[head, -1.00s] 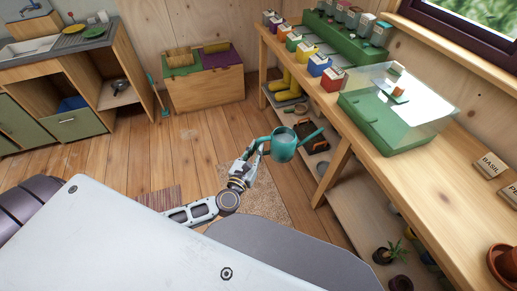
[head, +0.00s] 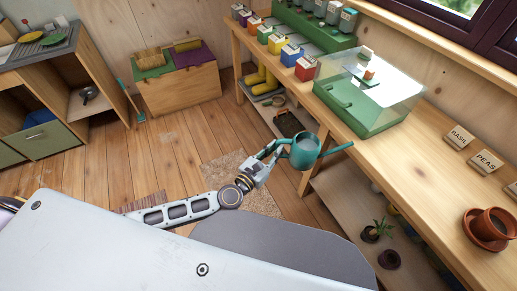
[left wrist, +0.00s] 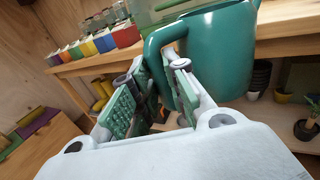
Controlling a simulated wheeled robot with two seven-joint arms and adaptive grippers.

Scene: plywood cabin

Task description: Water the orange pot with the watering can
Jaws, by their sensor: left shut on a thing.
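The teal watering can (head: 305,150) is held upright in the air in front of the workbench, its spout pointing right toward the bench. My left gripper (head: 268,158) is shut on the can's handle. In the left wrist view the can (left wrist: 215,55) fills the upper middle, and my left gripper's fingers (left wrist: 160,85) are on either side of its handle. My right gripper is out of view.
The wooden bench (head: 425,150) carries a green tray with a clear cover (head: 370,95), several coloured boxes and label blocks reading BASIL and PEAS (head: 487,160). A lower shelf holds a small plant (head: 377,230). The bench top between cover and pot is mostly clear.

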